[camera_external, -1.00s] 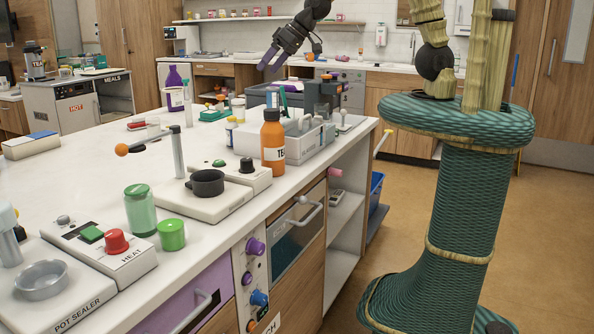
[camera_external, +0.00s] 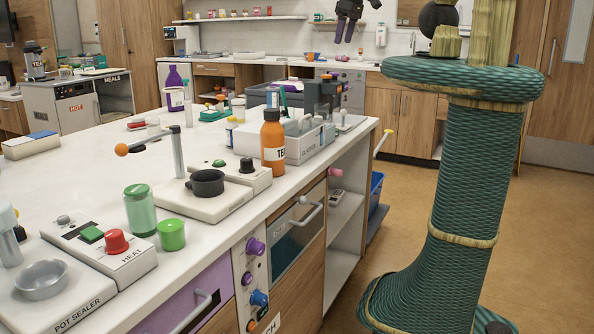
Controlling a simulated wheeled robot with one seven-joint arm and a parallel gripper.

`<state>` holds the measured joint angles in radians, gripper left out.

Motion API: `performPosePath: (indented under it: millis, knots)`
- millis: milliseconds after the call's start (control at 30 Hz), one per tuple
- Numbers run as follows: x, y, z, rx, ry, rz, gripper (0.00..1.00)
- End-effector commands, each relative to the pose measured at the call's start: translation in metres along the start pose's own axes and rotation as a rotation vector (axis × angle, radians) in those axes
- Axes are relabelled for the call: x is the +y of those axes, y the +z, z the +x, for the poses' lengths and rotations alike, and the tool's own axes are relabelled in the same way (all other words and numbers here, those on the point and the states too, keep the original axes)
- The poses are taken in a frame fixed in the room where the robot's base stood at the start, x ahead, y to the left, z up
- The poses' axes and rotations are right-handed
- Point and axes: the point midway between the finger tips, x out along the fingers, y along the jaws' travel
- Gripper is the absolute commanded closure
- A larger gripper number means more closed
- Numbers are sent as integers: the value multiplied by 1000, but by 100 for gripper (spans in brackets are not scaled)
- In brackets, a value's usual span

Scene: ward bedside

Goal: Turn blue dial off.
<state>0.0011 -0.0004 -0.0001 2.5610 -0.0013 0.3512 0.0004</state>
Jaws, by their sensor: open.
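The blue dial (camera_external: 259,298) sits on the grey control panel (camera_external: 243,262) on the front of the counter, below two purple knobs (camera_external: 255,247) and above an orange knob (camera_external: 251,325). Its setting is too small to read. My gripper (camera_external: 344,30) is at the top of the view with its dark fingers pointing down. It is open and empty, far from the dial, and apart from everything on the counter. The rest of the arm is mostly out of the picture.
A purple drawer with a grey handle (camera_external: 196,311) is left of the panel. An oven door with a protruding handle (camera_external: 301,216) is right of it. An orange bottle (camera_external: 272,142) stands near the counter edge above. The floor (camera_external: 340,290) before the panel is clear.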

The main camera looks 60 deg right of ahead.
Motion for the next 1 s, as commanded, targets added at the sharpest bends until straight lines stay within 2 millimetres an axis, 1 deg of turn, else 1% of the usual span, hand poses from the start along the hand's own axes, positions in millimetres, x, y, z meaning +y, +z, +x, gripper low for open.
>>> performPosePath:
  millis: [33, 67, 100, 267, 367, 467, 600, 767, 867, 967, 1000]
  knots:
    - [0, 0, 0, 0, 0, 0, 39]
    - [0, 0, 0, 1, 0, 0, 45]
    - [0, 0, 0, 1, 0, 0, 48]
    - [-3, -3, 6, -2, 1, -23, 48]
    - [-11, -11, 19, -10, 10, -87, 48]
    - [-24, -24, 39, -25, 31, -198, 48]
    - [-49, -47, 69, -39, 87, -383, 48]
    - [-82, -74, 99, -36, 181, -589, 48]
    - [-107, -90, 116, -22, 253, -710, 48]
    - [-135, -106, 130, 5, 333, -828, 48]
    - [-147, -112, 135, 18, 368, -873, 48]
